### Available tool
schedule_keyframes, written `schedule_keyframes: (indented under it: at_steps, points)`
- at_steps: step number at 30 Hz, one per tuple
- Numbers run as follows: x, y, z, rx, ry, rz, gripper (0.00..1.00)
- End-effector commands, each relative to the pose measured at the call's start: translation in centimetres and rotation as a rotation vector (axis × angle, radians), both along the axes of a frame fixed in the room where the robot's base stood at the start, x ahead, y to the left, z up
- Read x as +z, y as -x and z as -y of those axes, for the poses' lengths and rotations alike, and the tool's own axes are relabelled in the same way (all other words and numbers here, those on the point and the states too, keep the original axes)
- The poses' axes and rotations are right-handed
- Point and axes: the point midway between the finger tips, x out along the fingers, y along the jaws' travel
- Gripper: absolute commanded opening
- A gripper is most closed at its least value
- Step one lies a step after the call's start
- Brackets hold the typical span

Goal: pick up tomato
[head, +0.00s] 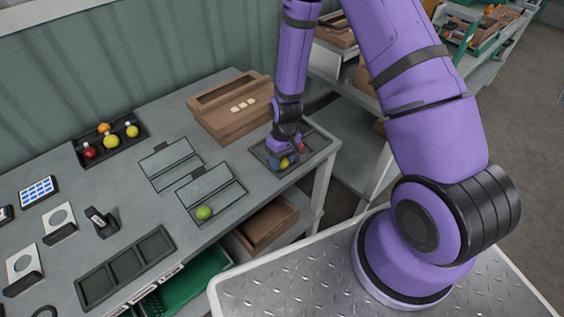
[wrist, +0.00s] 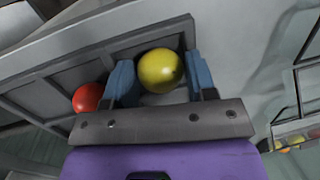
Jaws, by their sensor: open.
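In the wrist view a yellow tomato (wrist: 161,70) sits between the two blue fingers of my gripper (wrist: 160,82). The fingers are apart, one on each side of it; I cannot tell whether they touch it. A red tomato (wrist: 88,97) lies just outside the left finger. Both are at a dark tray (wrist: 128,42). In the head view my gripper (head: 283,163) is down over the dark tray (head: 313,139) at the table's right end, with a bit of the red tomato (head: 301,147) showing beside it. My gripper partly hides the tray's contents.
A green tomato (head: 204,213) lies in a shallow tray on the grey table. A black tray (head: 134,120) at the back left holds several red, orange and yellow fruits. A brown cardboard box (head: 220,122) stands close behind my gripper. An empty dark tray (head: 126,268) lies in front.

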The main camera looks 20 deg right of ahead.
Motion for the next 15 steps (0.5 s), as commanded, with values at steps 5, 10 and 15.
schedule_keyframes:
  at_steps: [5,10,15]
  points:
    - [0.02,-0.01,-0.01,0.000,0.000,0.000,0.40]
    - [0.03,-0.01,-0.01,0.000,0.000,0.000,0.34]
    - [0.04,0.00,-0.01,0.000,0.000,0.000,0.34]
